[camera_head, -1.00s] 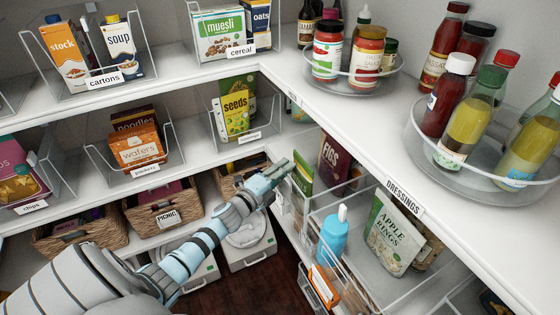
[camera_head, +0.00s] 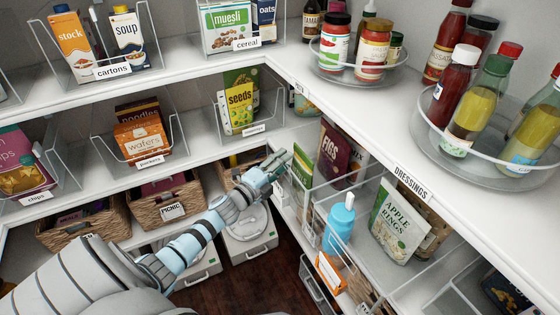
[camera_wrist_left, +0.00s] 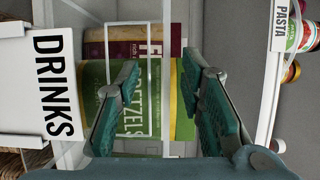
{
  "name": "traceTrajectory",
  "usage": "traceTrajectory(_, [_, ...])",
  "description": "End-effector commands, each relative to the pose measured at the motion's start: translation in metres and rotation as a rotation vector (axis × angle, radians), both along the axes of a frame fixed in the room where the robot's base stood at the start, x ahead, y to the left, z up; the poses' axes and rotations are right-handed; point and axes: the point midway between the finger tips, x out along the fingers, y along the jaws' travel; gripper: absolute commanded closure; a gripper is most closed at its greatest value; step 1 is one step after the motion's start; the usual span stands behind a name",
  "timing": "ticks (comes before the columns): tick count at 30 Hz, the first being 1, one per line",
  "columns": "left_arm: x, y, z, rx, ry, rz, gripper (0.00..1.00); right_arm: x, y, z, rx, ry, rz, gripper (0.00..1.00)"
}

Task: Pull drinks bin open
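A white plate lettered DRINKS (camera_wrist_left: 54,85) shows at the left of the left wrist view. Beside it is a clear-walled bin with a thin white rectangular frame (camera_wrist_left: 150,70) on its front. A green pretzels bag (camera_wrist_left: 128,118) and a dark red figs bag (camera_wrist_left: 125,42) show through it. My left gripper (camera_wrist_left: 165,95) is open, with its two teal fingers apart and the frame edge between them. I cannot tell whether they touch it. In the head view my left gripper (camera_head: 278,163) is at the left end of the right-hand clear bins (camera_head: 312,228). My right gripper is not in view.
A blue bottle (camera_head: 340,222) and an apple rings bag (camera_head: 400,220) stand in the right-hand bins. The upper right shelf, labelled DRESSINGS (camera_head: 410,183), runs above them. Wicker baskets (camera_head: 168,203) sit on the left shelf. Dark floor (camera_head: 235,290) is free below.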

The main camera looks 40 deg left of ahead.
Motion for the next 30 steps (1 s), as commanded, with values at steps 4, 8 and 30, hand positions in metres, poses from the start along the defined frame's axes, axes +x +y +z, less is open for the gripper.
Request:
traceTrajectory(4, [-0.015, 0.001, -0.001, 0.001, 0.001, -0.001, 0.65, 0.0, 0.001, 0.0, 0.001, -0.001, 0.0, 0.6])
traceTrajectory(8, [-0.042, 0.002, -0.001, 0.001, 0.003, -0.003, 0.65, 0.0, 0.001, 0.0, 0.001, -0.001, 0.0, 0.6])
traceTrajectory(30, [-0.121, 0.008, 0.0, 0.0, -0.001, -0.001, 0.65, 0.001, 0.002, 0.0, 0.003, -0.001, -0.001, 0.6])
